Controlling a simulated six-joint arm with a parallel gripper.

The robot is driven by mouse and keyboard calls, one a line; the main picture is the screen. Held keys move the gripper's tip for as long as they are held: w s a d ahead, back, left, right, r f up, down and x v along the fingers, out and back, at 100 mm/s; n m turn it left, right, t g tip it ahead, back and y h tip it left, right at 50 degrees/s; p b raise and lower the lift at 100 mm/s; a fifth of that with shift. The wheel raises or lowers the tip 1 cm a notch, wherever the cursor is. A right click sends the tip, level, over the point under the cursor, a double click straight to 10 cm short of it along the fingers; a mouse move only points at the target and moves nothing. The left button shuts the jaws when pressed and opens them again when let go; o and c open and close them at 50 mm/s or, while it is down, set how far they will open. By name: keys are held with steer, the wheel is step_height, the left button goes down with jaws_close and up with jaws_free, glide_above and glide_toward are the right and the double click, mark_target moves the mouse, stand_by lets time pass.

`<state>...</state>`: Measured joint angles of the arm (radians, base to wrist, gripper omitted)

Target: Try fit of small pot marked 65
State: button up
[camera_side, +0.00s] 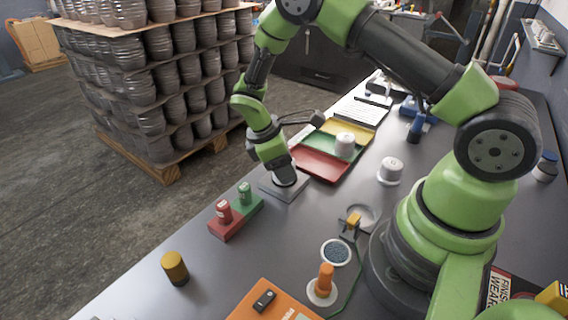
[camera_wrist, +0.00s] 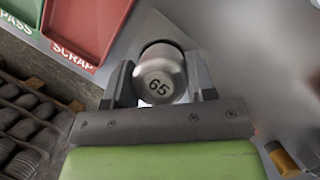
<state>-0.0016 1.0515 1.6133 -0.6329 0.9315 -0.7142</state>
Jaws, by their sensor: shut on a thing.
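The small pot marked 65 (camera_wrist: 158,82) shows in the wrist view as a grey metal cylinder, its number facing the camera. My gripper (camera_wrist: 160,68) is shut on it, one dark finger on each side. In the side view my gripper (camera_side: 284,174) points down over a square grey plate (camera_side: 271,186). The pot is mostly hidden there by the gripper, and I cannot tell whether it touches the plate. A red and green block (camera_side: 240,217) with a red-topped piece (camera_side: 224,211) and a green-topped piece (camera_side: 244,194) stands in front of the plate.
Red (camera_side: 318,165), green and yellow trays lie behind; a white pot (camera_side: 345,144) stands there. The wrist view shows SCRAP on red (camera_wrist: 82,30) and PASS on green. Another white pot (camera_side: 390,167), an orange-handled piece (camera_side: 325,281) and a brass cylinder (camera_side: 175,268) stand on the bench.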

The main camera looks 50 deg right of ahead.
steer(key=shift+f, duration=0.65)
stand_by(0.8)
steer(key=o, duration=1)
steer(key=shift+o, duration=0.2)
steer(key=shift+r, duration=0.15)
steer(key=v, duration=0.9)
steer(key=shift+a+r, duration=0.2)
steer(key=shift+r, duration=0.15)
steer(key=shift+w, duration=0.15)
